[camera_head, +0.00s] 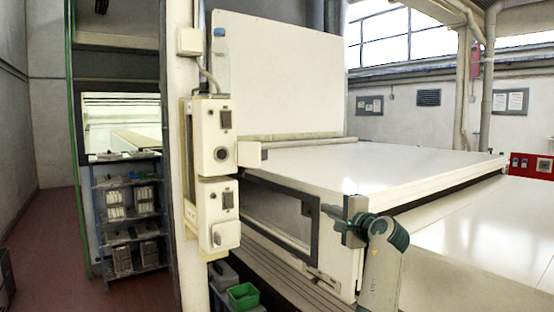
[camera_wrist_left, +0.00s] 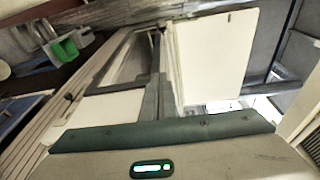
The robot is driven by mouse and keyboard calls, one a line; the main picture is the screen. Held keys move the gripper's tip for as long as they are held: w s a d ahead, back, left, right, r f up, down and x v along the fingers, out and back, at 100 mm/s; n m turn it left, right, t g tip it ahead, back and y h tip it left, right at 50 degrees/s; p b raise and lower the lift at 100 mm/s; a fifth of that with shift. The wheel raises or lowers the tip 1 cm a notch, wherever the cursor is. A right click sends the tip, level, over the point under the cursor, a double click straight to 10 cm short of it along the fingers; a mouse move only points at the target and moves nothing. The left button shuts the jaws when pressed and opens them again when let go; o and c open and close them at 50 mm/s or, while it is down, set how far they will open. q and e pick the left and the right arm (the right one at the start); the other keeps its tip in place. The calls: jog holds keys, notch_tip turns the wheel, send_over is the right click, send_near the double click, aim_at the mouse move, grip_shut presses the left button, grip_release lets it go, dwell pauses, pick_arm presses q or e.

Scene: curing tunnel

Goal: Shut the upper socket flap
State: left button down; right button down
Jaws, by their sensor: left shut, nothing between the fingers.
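Two cream boxes are mounted one above the other on a post left of centre in the head view. The upper box (camera_head: 213,137) has a dark switch and a round socket (camera_head: 221,154) with a dark centre. My left gripper (camera_head: 327,210) is shut and empty, pointing left, apart from and right of the boxes. My right gripper is not in view.
A white machine bed (camera_head: 400,168) with a dark-framed opening lies right of the boxes, close to my left gripper. A raised white panel (camera_head: 275,75) stands behind it. A green bin (camera_head: 243,296) sits below the boxes. A shelf rack (camera_head: 130,215) stands left.

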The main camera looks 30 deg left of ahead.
pick_arm(q)
jog(key=s+a+r+n+g+y, duration=0.1)
jog(key=s+r, duration=0.3)
jog(key=r, duration=0.4)
jog(key=s+a+r+n+g+y, duration=0.1)
jog(key=s+r, duration=0.3)
jog(key=r, duration=0.4)
jog(key=shift+s+a+n+g, duration=0.3)
jog(key=shift+s+n+g, duration=0.05)
jog(key=shift+n+g, duration=0.25)
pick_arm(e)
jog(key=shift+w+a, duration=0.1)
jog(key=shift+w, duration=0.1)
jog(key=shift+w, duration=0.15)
pick_arm(q)
jog(key=shift+a, duration=0.15)
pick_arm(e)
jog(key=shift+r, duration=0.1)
